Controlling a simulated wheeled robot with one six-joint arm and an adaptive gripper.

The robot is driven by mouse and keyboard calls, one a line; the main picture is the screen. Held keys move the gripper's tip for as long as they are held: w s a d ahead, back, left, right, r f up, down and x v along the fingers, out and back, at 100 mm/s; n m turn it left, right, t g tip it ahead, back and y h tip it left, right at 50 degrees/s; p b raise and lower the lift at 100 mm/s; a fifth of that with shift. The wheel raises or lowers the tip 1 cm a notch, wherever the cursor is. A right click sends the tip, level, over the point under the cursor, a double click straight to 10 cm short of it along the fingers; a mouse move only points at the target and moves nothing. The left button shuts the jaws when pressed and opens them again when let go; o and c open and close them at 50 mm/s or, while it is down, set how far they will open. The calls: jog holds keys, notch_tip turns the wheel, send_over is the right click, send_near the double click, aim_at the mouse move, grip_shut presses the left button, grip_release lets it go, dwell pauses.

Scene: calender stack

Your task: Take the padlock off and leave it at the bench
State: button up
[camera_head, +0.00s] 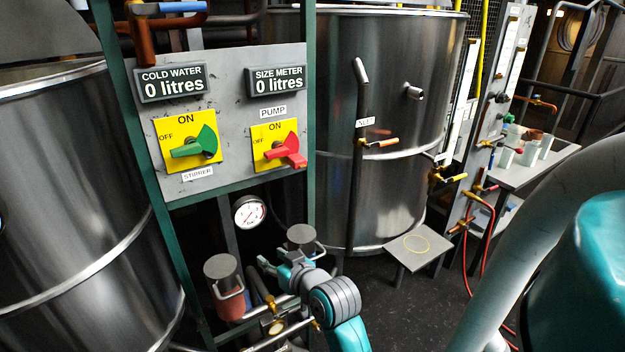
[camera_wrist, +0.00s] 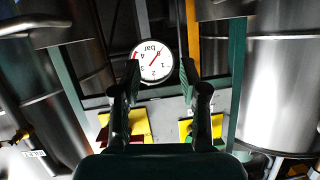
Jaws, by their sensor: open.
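I cannot make out a padlock for certain in either view. My gripper (camera_head: 272,264) is low in front of the green-framed panel, near the pipework. In the wrist view my gripper (camera_wrist: 160,82) is open, its two dark fingers apart with nothing seen held between them. A white pressure gauge (camera_wrist: 152,62) shows beyond the fingertips. A small grey stand (camera_head: 399,251) with a yellow ring on top is right of my gripper. A grey bench (camera_head: 510,177) with several white cups stands farther right; I cannot tell which is the task's bench.
The panel (camera_head: 228,105) carries a green stirrer switch (camera_head: 195,145) and a red pump switch (camera_head: 282,152). Grey-topped cylinders with bent handles (camera_head: 222,275) flank my gripper. Large steel tanks (camera_head: 75,200) stand around. Red hoses (camera_head: 468,268) hang right of the small stand.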

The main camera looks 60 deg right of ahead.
jog(key=d+r, duration=0.8)
jog(key=d, duration=0.1)
jog(key=g+h, duration=0.1)
send_near(301, 163)
jog(key=w+d+f, duration=0.2)
jog(key=w+f, duration=0.1)
jog(key=f, duration=0.1)
jog(key=shift+w+d, duration=0.6)
jog(key=shift+w, duration=0.45)
jog(key=shift+w+d, duration=0.6)
jog(key=shift+w, duration=0.5)
jog(key=shift+w+d, duration=0.6)
jog(key=shift+w, duration=0.45)
grip_shut()
